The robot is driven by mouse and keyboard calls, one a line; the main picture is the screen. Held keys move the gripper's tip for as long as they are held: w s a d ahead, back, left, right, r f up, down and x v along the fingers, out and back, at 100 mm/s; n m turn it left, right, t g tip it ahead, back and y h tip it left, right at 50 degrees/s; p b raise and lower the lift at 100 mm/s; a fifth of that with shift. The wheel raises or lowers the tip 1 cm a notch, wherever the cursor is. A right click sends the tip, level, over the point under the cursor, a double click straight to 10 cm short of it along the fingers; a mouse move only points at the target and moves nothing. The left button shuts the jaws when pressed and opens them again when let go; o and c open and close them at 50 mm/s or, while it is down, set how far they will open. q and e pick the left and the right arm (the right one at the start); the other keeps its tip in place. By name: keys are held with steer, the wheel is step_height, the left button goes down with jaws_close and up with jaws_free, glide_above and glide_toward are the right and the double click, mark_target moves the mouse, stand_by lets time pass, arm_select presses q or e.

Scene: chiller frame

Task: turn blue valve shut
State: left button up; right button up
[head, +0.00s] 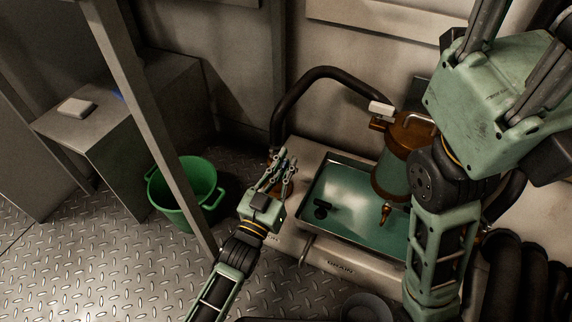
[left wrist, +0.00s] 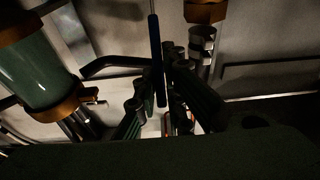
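A thin, dark blue valve handle (left wrist: 157,62) stands nearly upright in the left wrist view, between the fingers of my left gripper (left wrist: 156,72). The right finger is very close to the handle; I cannot tell if it touches. A gap shows on the left finger's side. In the head view my left gripper (head: 284,162) is at the left end of the drain tray, its fingers a little apart. The fingers mostly hide the valve there. My right gripper (head: 520,58) is raised at the upper right, fingers wide apart, tips cut off by the frame edge.
A drain tray (head: 333,253) holds a small black object. A green and copper cylinder (head: 389,172) stands over it. A thick black pipe (head: 305,82) bends behind my left gripper. A grey post (head: 150,118) and a green bucket (head: 163,203) stand left of it.

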arm_select(q)
steer(key=o, duration=0.4)
steer(key=shift+c, duration=0.2)
steer(key=shift+s, duration=0.1)
steer(key=v, duration=0.7)
steer(key=shift+s+a+f, duration=0.1)
steer(key=shift+c, duration=0.2)
